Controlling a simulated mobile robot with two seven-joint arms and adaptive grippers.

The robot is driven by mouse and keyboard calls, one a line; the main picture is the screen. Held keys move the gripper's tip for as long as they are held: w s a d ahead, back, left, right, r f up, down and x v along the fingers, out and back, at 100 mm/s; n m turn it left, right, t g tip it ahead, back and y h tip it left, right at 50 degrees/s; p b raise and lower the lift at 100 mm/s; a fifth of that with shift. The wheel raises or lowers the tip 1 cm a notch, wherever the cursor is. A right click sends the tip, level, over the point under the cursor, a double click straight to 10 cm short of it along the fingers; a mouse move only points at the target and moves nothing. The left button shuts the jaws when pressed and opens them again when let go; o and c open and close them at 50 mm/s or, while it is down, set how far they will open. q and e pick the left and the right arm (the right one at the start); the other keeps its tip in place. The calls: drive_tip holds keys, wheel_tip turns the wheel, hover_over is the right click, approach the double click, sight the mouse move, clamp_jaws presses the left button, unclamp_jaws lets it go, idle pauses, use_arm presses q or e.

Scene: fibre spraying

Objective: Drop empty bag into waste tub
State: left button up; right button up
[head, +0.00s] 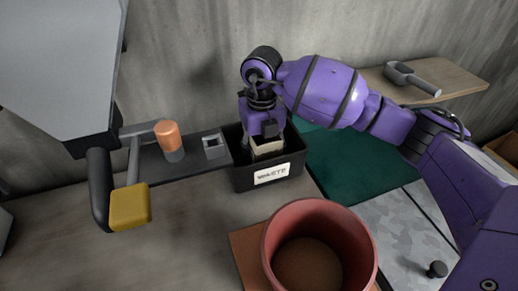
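The black waste tub (243,179), with a white "WASTE" label on its front, stands against the wall near the middle of the head view. My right gripper (266,138) points down into the tub's opening. A small beige piece, which looks like the empty bag (267,148), is at its fingertips, inside the tub's rim. The fingers look closed on it, though the contact is partly hidden. I cannot tell whether the bag touches the tub's floor. My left gripper is not in view.
A reddish round bucket (318,218) stands in front, right of the tub. A grey hopper-like machine (60,50) with a yellow-ended lever (130,206) is at left. An orange-topped cylinder (167,134) is left of the tub. A grey scoop (415,80) lies on a wooden shelf (458,78).

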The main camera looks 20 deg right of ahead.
drive_tip(key=shift+f, duration=0.1)
drive_tip(key=o, duration=1.2)
wheel_tip(320, 180, up, 12)
drive_tip(key=shift+r, duration=0.15)
